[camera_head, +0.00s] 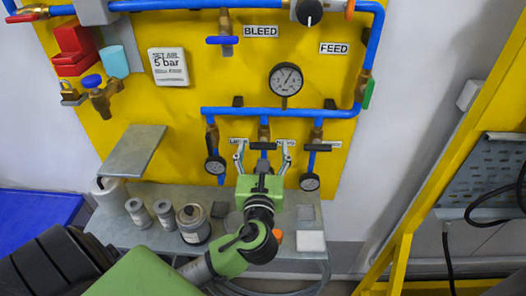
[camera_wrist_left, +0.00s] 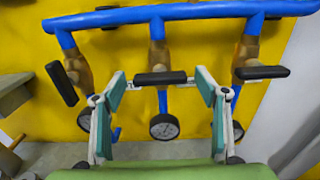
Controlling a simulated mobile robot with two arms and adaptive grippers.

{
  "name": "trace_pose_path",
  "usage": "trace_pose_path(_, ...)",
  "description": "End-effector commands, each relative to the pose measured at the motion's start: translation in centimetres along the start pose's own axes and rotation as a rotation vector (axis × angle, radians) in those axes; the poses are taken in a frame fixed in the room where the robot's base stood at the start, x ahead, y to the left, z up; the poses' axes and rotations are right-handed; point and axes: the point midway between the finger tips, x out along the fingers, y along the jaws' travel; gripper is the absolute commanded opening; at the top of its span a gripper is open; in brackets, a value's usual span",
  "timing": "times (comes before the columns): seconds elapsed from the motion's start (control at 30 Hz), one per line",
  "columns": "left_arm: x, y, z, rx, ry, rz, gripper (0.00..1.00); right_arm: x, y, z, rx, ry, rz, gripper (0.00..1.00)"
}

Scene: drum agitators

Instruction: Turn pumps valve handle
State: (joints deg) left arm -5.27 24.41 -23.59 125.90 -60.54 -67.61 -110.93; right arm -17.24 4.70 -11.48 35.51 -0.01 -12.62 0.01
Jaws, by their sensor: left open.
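Three brass valves with black handles hang from a blue pipe on the yellow panel. The middle handle (camera_wrist_left: 160,78) lies level, and the right handle (camera_wrist_left: 262,72) is also nearly level. The left handle (camera_wrist_left: 62,83) is turned steeply downward. My left gripper (camera_head: 263,153) is open in front of the middle valve (camera_head: 264,128). In the left wrist view the gripper (camera_wrist_left: 158,77) has its fingertips on either side of the middle handle, close to its two ends. I cannot tell whether they touch it. My right gripper is not in view.
Gauges hang below the valves, such as the left one (camera_head: 215,165) and right one (camera_head: 309,182). A larger gauge (camera_head: 286,79) sits above. A grey shelf (camera_head: 155,238) below holds several metal canisters. A yellow frame (camera_head: 440,150) stands at the right.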

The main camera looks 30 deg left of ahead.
Motion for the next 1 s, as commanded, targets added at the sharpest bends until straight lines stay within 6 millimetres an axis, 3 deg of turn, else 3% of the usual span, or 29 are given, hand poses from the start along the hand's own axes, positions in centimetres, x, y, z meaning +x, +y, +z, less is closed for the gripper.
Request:
trace_pose_path(0.2, 0.01, 0.0, 0.0, 0.001, 0.0, 0.0, 0.64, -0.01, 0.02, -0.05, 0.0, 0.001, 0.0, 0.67)
trace_pose_path(0.33, 0.0, 0.0, -0.01, 0.001, 0.0, 0.0, 0.3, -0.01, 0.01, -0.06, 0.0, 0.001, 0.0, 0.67)
trace_pose_path(0.37, -0.01, 0.01, -0.01, 0.001, 0.0, 0.0, 0.28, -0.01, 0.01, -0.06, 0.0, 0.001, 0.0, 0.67)
trace_pose_path(0.73, -0.03, 0.04, -0.05, -0.038, 0.001, 0.002, 0.28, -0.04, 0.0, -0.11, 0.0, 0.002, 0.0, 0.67)
trace_pose_path(1.0, -0.02, 0.05, -0.06, -0.202, 0.002, 0.003, 0.28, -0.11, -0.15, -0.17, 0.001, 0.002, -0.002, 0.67)
